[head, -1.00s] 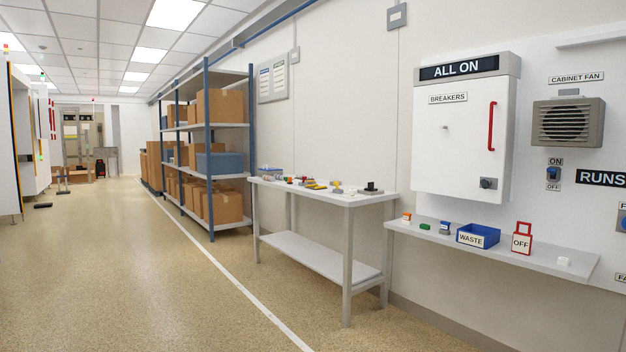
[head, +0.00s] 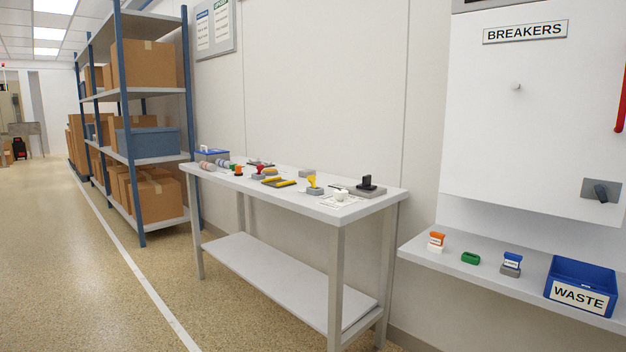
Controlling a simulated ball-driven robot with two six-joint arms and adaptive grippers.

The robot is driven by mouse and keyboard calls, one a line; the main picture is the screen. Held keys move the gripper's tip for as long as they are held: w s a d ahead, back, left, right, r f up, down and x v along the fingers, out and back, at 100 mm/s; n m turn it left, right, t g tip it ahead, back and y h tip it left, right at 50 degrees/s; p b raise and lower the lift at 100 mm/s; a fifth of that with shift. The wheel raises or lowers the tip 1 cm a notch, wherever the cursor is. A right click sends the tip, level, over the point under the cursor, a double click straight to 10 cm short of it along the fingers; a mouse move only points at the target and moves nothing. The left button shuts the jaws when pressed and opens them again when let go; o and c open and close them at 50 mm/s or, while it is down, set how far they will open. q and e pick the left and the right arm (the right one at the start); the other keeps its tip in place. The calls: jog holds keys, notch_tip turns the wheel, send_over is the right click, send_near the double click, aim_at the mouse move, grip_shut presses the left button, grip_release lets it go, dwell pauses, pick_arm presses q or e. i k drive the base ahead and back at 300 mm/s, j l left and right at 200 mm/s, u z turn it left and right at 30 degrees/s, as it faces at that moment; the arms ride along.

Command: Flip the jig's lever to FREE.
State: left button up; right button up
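No lever marked FREE can be read in the head view, so I cannot tell for sure which piece is the jig. On the white table (head: 290,198) stand several small fixtures. One is a grey block with an upright black part (head: 367,184) near the right end. Another is a grey block with a yellow upright part (head: 314,187) left of it. A third is a grey block with a red top (head: 259,171) further left. Which way any lever points is too small to tell. Neither of my grippers is in view.
A wall shelf (head: 422,248) on the right carries a blue WASTE bin (head: 583,276) and small coloured pieces. The BREAKERS cabinet (head: 545,110) hangs above. A blue rack (head: 128,110) with boxes stands left of the table. The floor (head: 75,270) at the left is clear.

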aim_at(311, 179)
jog(key=i+l+u, duration=0.2)
jog(key=i, duration=0.35)
jog(key=i+l+u, duration=0.1)
jog(key=i+u, duration=0.15)
jog(key=i, duration=0.35)
jog(key=i+l+u, duration=0.2)
jog(key=i+l, duration=0.15)
jog(key=i, duration=0.15)
jog(key=i+l+u, duration=0.25)
jog(key=i+l, duration=0.15)
jog(key=i, duration=0.15)
